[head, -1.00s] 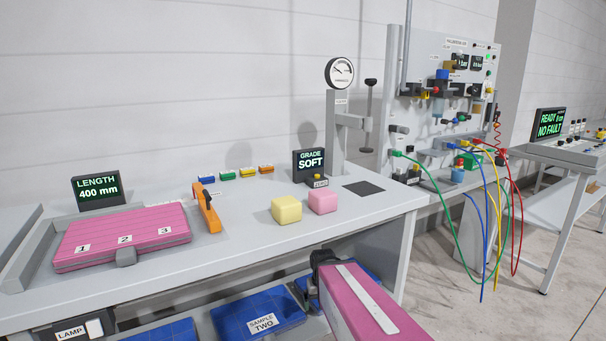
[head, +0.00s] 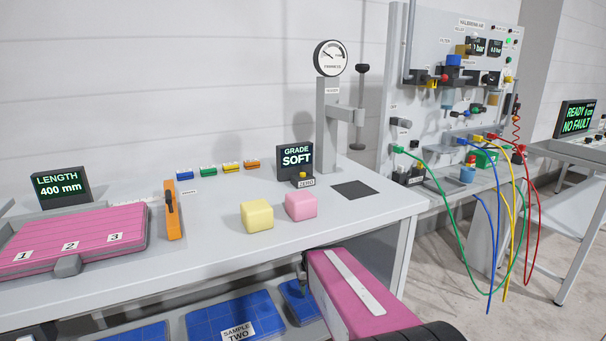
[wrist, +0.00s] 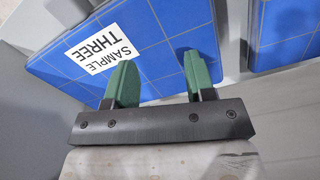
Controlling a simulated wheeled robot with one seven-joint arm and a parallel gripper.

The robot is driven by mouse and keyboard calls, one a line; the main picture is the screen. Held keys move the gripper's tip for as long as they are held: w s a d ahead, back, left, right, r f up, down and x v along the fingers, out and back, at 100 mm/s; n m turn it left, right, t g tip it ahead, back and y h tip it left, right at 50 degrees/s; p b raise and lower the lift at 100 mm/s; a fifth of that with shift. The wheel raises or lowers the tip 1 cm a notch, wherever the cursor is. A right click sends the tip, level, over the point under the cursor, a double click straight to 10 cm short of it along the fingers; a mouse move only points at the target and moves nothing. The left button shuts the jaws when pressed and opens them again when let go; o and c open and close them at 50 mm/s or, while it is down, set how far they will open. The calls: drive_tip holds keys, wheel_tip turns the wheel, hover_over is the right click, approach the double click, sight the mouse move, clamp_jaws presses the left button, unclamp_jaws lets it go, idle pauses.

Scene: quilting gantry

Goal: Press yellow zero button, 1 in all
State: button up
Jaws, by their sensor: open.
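The yellow zero button (head: 303,174) sits on a small dark base at the foot of the GRADE SOFT display (head: 297,157), with a ZERO label (head: 306,183) in front of it. In the wrist view my gripper (wrist: 162,75) is open and empty, its two green fingers apart above a blue mat labelled SAMPLE THREE (wrist: 60,40). In the head view my pink arm link is at the bottom, in front of the table, and the fingers are hidden. My gripper is well away from the button, low near the shelf.
A yellow block (head: 257,216) and a pink block (head: 301,206) stand in front of the button. A gauge stand (head: 330,115) rises behind it, with a dark square plate (head: 355,190) to the right. The table edge lies between my arm and the tabletop.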

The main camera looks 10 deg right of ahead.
clamp_jaws()
idle(1.4)
